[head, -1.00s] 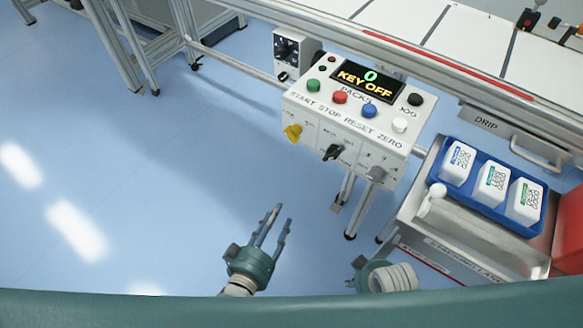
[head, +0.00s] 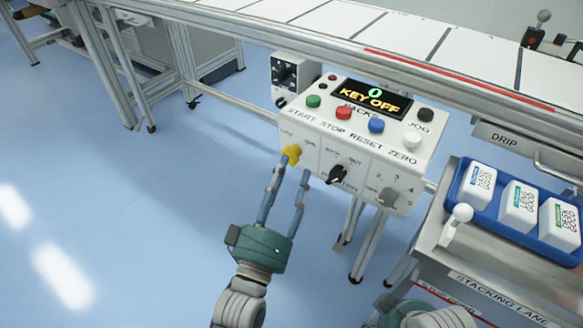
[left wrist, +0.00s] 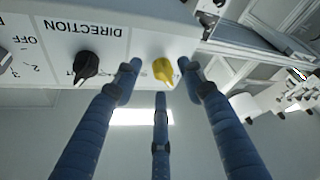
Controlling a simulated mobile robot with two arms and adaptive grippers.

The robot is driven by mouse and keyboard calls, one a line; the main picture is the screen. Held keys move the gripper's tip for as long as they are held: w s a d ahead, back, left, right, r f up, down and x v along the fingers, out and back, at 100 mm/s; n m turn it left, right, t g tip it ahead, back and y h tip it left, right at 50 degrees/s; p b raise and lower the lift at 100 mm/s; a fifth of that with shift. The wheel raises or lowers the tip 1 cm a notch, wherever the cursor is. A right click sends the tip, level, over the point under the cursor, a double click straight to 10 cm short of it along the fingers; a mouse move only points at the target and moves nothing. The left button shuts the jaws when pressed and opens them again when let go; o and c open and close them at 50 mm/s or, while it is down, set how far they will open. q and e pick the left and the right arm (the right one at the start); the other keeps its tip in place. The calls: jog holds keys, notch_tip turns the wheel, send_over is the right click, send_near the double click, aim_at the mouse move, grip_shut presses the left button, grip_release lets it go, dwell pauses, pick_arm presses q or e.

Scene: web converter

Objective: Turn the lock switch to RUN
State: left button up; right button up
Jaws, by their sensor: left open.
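The yellow switch knob (head: 292,153) is on the lower left of the white control box's front (head: 335,150). Its labels are too small to read surely in the head view. The display (head: 371,97) reads "0" and "KEY OFF". My left gripper (head: 289,172) is open just below and in front of the yellow knob. In the left wrist view the knob (left wrist: 163,70) shows between the spread blue fingertips (left wrist: 160,78), with nothing gripped. Whether a finger touches it I cannot tell. My right gripper (head: 402,312) shows only partly at the bottom; its fingers are not visible.
A black knob (head: 337,175) and a grey knob (head: 388,197) sit to the right of the yellow one. Several coloured push buttons line the box top. A blue tray (head: 460,192) of white packs stands at right. The floor at left is clear.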

aim_at(292, 154)
pick_arm(q)
jog(key=shift+x, duration=1.2)
pick_arm(e)
jog(key=shift+f, duration=0.15)
